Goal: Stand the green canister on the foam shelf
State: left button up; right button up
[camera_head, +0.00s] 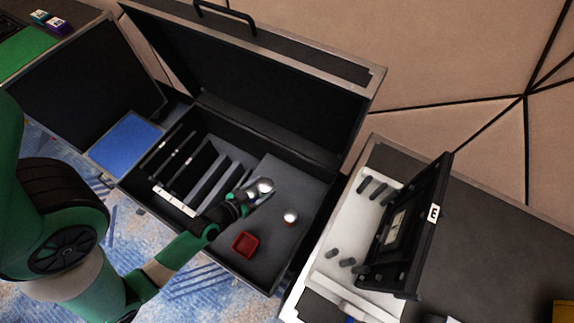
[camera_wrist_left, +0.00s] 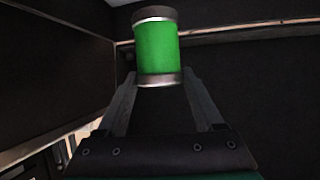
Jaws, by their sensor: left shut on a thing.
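The green canister (camera_wrist_left: 156,50) has a bright green body with silver bands at both ends. In the left wrist view it stands between the fingertips of my left gripper (camera_wrist_left: 158,85), which is shut on it. In the head view the canister's round silver top (camera_head: 265,185) shows at the left gripper (camera_head: 255,192), above the grey foam shelf (camera_head: 285,172) in the right part of the open black case. I cannot tell whether its base touches the foam. My right gripper is not in view.
On the foam are a small round silver-topped item (camera_head: 290,216) and a red square tray (camera_head: 245,244). Slots with upright dark panels (camera_head: 180,160) lie left. The raised case lid (camera_head: 250,80) stands behind. A black framed panel (camera_head: 410,230) stands on the right-hand case.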

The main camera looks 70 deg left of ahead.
aim_at(261, 193)
pick_arm(q)
jog(key=shift+w+d+f, duration=0.15)
jog(key=shift+w+d, duration=0.1)
jog(key=shift+s+d+f, duration=0.1)
jog(key=shift+s+d, duration=0.1)
jog(key=s, duration=0.2)
jog(key=shift+s+d+f, duration=0.3)
jog(key=shift+w+r, duration=0.1)
jog(key=shift+w, duration=0.4)
jog(key=shift+w+a, duration=0.15)
jog(key=shift+w, duration=0.1)
jog(key=w+a+f+b, duration=0.2)
jog(key=w+f+b, duration=0.1)
jog(key=f, duration=0.1)
jog(key=w+a+f+b, duration=0.2)
jog(key=w+f+b, duration=0.1)
jog(key=w+f, duration=0.1)
jog(key=w+a+f+b, duration=0.3)
jog(key=w+f, duration=0.1)
jog(key=f, duration=0.1)
jog(key=shift+w+a+f, duration=0.1)
jog(key=shift+f, duration=0.1)
jog(key=shift+r, duration=0.15)
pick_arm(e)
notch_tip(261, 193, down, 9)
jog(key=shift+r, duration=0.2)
